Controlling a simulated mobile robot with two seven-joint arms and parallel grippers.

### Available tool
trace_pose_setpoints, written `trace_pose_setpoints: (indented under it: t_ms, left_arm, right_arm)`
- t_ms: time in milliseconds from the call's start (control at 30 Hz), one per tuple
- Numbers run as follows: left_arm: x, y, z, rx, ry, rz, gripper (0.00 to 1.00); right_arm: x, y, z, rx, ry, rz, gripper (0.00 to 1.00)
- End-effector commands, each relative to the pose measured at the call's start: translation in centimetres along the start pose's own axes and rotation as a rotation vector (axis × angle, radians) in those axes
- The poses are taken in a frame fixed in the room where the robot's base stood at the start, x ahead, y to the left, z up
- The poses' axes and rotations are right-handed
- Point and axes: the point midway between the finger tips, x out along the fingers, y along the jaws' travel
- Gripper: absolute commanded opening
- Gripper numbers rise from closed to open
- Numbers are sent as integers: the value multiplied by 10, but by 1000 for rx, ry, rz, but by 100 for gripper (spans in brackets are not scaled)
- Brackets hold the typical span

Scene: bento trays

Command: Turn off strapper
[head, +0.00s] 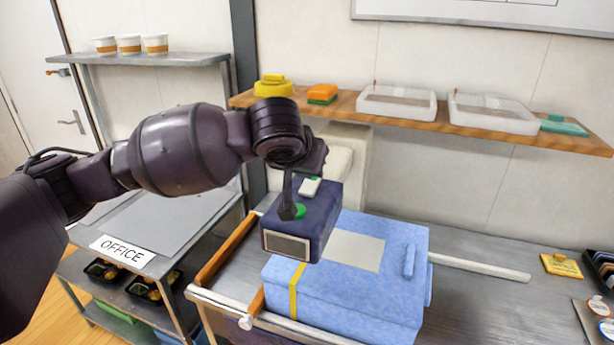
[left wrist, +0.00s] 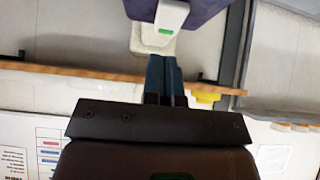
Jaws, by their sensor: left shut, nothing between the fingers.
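The strapper (head: 345,285) is a light blue machine on the bench, with a yellow strap across its left part. A dark navy control box (head: 325,225) stands on it, with a small screen on its front. The left wrist view shows the shut fingers (left wrist: 165,80) just below a white switch (left wrist: 166,28) with a green mark.
A wooden shelf (head: 445,117) above the bench holds clear trays and yellow, orange and green items. A grey cart (head: 160,215) labelled OFFICE stands at left, with filled dark trays below. A wooden rail (head: 228,250) edges the bench. A yellow card (head: 561,266) lies at right.

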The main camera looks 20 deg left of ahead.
Motion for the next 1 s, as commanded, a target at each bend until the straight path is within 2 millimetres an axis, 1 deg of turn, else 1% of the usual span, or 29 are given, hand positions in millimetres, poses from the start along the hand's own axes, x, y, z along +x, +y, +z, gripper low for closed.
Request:
trace_pose_setpoints:
  t_ms: [67, 200, 400, 500, 600, 800, 1000]
  left_arm:
    - [-2, -3, -9, -1, 2, 0, 0]
    - [-26, -3, -1, 3, 3, 1, 0]
    - [-62, -2, 7, 2, 3, 2, 0]
    - [-77, -3, 10, 2, 2, 1, 0]
    - [-88, -2, 12, 1, 2, 1, 0]
    - [-99, -3, 14, 1, 0, 0, 0]
    - [-100, -3, 15, 0, 0, 0, 0]
  right_arm:
    - [0, 0, 2, -1, -2, 0, 43]
    - [4, 1, 4, -3, 4, 1, 43]
    - [10, 0, -6, -5, 30, -2, 43]
    - [11, -1, -11, -5, 43, -3, 43]
    - [11, -1, -12, -5, 46, -3, 43]
    - [11, -1, -8, -4, 39, -2, 43]
    - [10, -1, -6, -4, 33, -2, 43]
